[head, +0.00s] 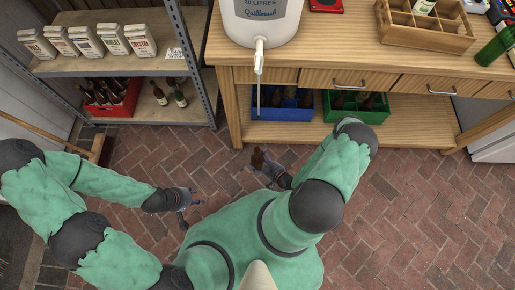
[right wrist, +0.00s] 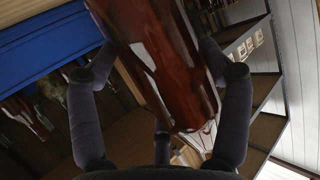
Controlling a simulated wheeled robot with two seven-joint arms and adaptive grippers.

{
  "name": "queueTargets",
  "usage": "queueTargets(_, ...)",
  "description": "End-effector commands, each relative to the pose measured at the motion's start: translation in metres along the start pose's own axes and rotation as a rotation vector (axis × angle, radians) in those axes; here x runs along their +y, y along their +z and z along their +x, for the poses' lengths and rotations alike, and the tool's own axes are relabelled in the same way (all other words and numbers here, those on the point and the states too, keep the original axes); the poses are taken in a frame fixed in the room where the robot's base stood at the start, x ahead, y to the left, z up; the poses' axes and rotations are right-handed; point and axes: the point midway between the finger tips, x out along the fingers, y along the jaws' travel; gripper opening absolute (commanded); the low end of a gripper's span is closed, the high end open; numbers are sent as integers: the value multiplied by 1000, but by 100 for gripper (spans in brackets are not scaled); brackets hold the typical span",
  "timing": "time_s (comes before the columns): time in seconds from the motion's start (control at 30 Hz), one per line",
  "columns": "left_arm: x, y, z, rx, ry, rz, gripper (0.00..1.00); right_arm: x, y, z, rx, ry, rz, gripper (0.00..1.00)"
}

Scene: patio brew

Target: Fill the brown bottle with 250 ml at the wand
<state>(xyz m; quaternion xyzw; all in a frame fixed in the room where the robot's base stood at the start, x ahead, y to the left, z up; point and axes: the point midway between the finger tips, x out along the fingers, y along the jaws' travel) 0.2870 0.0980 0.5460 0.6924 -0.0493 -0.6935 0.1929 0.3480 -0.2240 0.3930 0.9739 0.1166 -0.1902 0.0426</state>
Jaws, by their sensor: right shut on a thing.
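The brown bottle (head: 258,157) is in my right gripper (head: 268,166), low in front of the bench. In the right wrist view the bottle (right wrist: 162,60) fills the middle, between the fingers of the right gripper (right wrist: 158,75), tilted in the picture. The wand (head: 258,98) hangs from the tap (head: 260,43) of the white bucket (head: 262,22) at the bench's front edge. The bottle is below the wand's lower end in the head view and apart from it. The level inside the bottle cannot be seen. My left gripper (head: 192,206) is open and empty above the brick floor.
A blue crate (head: 270,113) and a green crate (head: 372,116) with bottles stand on the bench's lower shelf. A wooden crate (head: 425,40) and a green bottle (head: 497,46) are on the bench top. A metal rack (head: 190,60) with packets and a red crate (head: 118,108) stands left.

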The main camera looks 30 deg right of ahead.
Motion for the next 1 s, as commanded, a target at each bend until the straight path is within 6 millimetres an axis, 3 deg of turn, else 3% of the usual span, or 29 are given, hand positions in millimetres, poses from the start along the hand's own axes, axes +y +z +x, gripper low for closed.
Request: queueTargets(1.0, -2, 0, 6, 0, 0, 0, 40, 70, -24, 65, 2, 0, -3, 36)
